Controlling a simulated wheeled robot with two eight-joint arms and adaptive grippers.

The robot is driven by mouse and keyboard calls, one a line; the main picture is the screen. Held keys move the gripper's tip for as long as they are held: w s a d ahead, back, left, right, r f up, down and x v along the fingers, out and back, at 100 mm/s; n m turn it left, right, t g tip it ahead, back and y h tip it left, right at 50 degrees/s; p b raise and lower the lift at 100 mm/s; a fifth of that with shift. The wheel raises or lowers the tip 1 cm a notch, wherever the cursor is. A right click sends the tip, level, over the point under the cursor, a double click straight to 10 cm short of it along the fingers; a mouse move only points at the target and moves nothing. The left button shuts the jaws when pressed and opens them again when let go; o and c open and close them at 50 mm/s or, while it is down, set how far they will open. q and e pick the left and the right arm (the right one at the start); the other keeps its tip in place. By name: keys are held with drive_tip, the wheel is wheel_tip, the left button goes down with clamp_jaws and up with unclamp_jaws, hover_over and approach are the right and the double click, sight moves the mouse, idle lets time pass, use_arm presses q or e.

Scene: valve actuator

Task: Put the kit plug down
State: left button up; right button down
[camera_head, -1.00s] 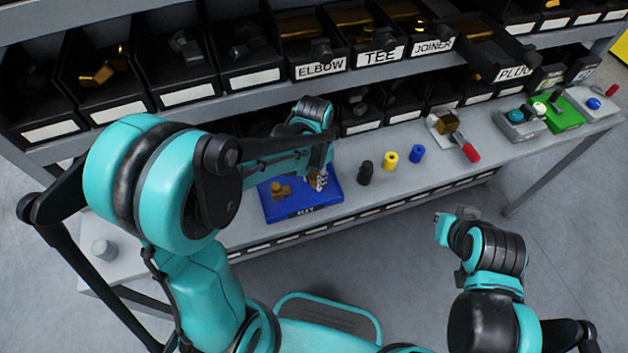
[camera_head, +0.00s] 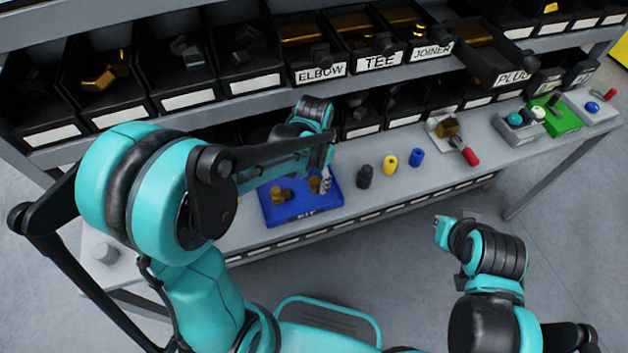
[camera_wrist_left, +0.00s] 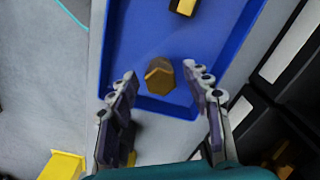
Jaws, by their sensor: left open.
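The kit plug, a brass hexagonal piece (camera_wrist_left: 160,75), rests in the blue kit tray (camera_wrist_left: 226,45) near one end, between my open left fingers and slightly beyond their tips. In the head view the plug (camera_head: 314,185) shows beside my left gripper (camera_head: 326,180), and the tray (camera_head: 303,217) lies on the bench. My left gripper (camera_wrist_left: 160,85) is apart from the plug in the wrist view. My right gripper (camera_head: 446,228) hangs in front of the bench, away from the tray; its jaws are unclear.
Another brass fitting (camera_head: 282,195) sits in the tray. Black (camera_head: 365,176), yellow (camera_head: 390,165) and blue (camera_head: 416,157) cylinders stand right of it. A red-handled valve (camera_head: 458,140) lies farther right. Labelled bins (camera_head: 320,70) line the shelf behind.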

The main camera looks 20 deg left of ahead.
sight(314, 182)
use_arm(q)
wheel_tip(314, 182, up, 10)
drive_tip(key=p, duration=0.3)
drive_tip(key=s+a+r+n+t, duration=0.4)
drive_tip(key=s+t, duration=0.3)
drive_tip(key=s, duration=0.3)
drive_tip(key=shift+a+r+n, duration=0.2)
drive_tip(key=shift+a+n, duration=0.05)
drive_tip(key=shift+n, duration=0.35)
drive_tip(key=shift+w, duration=0.1)
wheel_tip(314, 182, down, 2)
drive_tip(key=shift+f+b, duration=0.1)
drive_tip(key=shift+b, duration=0.9)
